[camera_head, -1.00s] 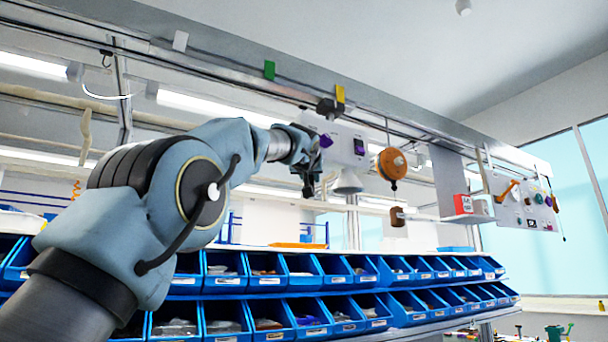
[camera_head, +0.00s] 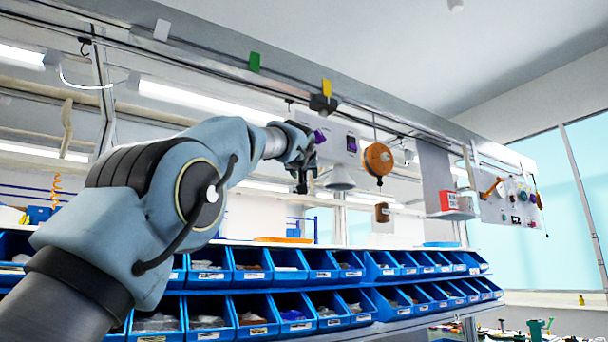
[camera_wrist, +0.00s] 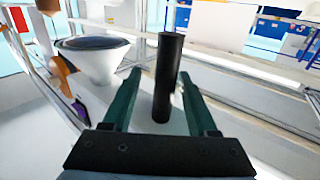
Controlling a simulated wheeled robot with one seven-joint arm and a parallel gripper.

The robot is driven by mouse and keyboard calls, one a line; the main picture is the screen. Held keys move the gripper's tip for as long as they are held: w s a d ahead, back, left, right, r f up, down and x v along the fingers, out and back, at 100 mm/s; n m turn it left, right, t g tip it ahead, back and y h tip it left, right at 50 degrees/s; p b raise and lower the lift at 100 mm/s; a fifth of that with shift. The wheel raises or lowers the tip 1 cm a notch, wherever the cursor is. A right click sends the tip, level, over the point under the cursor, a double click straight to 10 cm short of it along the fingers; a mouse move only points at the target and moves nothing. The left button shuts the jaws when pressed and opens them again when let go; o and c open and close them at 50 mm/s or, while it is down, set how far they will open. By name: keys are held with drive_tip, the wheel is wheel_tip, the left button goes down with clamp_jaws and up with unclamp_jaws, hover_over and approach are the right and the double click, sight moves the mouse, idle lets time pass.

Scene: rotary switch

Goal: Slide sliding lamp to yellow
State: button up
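The sliding lamp has a white conical shade (camera_head: 339,178) and hangs from a dark carriage (camera_head: 323,103) on the overhead rail. The yellow tag (camera_head: 327,87) is just above the carriage, very slightly to its right. My gripper (camera_head: 302,186) is left of the shade in the head view, its fingers too small to make out. In the wrist view my green fingers (camera_wrist: 160,75) stand apart on either side of a black upright handle (camera_wrist: 168,78). A gap shows left of the handle; I cannot tell whether the right finger touches it. The shade (camera_wrist: 95,62) shows beyond, at left.
A green tag (camera_head: 254,62) and a white tag (camera_head: 161,29) sit farther left along the rail. An orange pulley (camera_head: 378,159) hangs right of the lamp. Blue bins (camera_head: 290,265) line the shelves below. A tool board (camera_head: 508,200) hangs at the far right.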

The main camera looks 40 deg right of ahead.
drive_tip(key=shift+s+a+f+b, duration=0.1)
drive_tip(key=shift+s+a+b, duration=0.25)
drive_tip(key=shift+b, duration=0.1)
drive_tip(key=b+v, duration=0.6)
drive_tip(key=v, duration=0.4)
